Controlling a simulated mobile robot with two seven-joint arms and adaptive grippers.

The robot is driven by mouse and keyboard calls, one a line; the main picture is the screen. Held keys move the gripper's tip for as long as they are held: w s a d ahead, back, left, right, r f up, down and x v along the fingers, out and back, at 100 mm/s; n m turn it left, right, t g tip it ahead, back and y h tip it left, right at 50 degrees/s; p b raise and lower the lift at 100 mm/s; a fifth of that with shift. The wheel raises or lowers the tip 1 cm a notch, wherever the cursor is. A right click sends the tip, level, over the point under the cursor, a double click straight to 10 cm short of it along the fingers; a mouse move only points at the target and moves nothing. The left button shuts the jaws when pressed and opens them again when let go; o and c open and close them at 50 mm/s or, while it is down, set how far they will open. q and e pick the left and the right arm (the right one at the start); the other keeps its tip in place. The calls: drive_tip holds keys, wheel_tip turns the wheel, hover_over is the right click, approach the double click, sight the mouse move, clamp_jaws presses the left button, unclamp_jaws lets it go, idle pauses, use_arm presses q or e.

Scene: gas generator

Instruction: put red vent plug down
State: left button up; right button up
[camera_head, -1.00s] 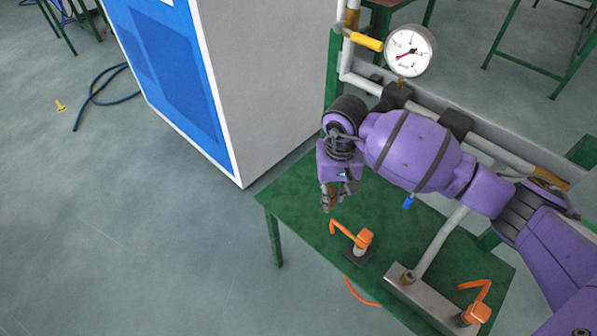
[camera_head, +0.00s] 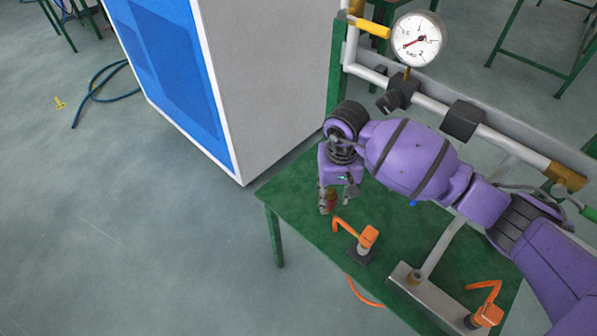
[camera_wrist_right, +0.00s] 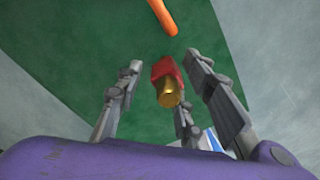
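The red vent plug (camera_wrist_right: 168,79) has a red body and a brass end. In the right wrist view it lies between the spread fingers of my right gripper (camera_wrist_right: 165,88), with gaps visible on both sides and its brass end toward the camera. In the head view my right gripper (camera_head: 336,203) points down at the left part of the green table (camera_head: 297,190). A small red part of the plug (camera_head: 331,197) shows between its fingers. The plug seems to rest on the table top. My left gripper is not in view.
An orange-handled valve (camera_head: 364,242) stands close to the right of the gripper; another (camera_head: 487,308) is at the table's front right. A pressure gauge (camera_head: 416,40) and pipes stand behind. A blue and grey cabinet (camera_head: 265,80) is at the left.

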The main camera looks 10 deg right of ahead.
wheel_tip(320, 180, up, 12)
drive_tip(key=shift+r, duration=0.15)
idle(0.6)
idle(1.0)
